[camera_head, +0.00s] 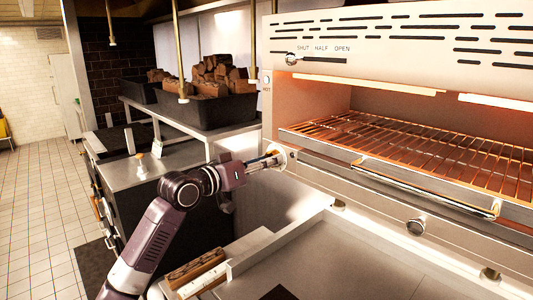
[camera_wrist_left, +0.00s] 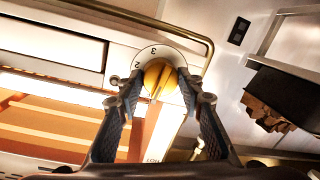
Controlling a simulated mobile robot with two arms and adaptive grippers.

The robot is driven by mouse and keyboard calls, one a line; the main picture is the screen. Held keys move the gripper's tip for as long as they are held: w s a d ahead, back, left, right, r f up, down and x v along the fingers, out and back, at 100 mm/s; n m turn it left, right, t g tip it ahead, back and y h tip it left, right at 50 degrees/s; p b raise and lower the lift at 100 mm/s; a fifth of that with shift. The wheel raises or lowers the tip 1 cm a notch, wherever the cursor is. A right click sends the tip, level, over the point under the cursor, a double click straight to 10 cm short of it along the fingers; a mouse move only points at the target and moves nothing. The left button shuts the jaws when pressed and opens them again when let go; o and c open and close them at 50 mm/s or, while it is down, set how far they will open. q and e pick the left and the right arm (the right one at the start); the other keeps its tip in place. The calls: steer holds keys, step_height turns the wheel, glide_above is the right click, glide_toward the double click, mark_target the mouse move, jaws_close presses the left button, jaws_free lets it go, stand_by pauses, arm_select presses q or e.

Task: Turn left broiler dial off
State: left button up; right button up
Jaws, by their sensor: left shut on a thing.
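In the head view the dial's plate (camera_head: 288,156) shows at the left front corner of the broiler (camera_head: 395,82). My left gripper (camera_head: 270,161) reaches it from the left and is shut on the knob. In the left wrist view its two dark fingers flank the knob, and the knob's ridge runs nearly upright between them. The heating elements (camera_head: 366,84) glow orange. My right gripper is in neither view.
A wire rack (camera_head: 410,150) with a front handle bar (camera_head: 425,188) sits close right of the gripper. Dark bins of wood chunks (camera_head: 208,112) stand behind on a shelf. A steel counter (camera_head: 350,265) lies below.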

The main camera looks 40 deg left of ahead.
arm_select(q)
steer(key=shift+n+p, duration=0.55)
steer(key=shift+n, duration=0.15)
steer(key=o, duration=1.2)
steer(key=shift+c, duration=0.2)
steer(key=s, duration=1.2)
steer(key=shift+a+r, duration=0.15)
steer(key=shift+r, duration=0.3)
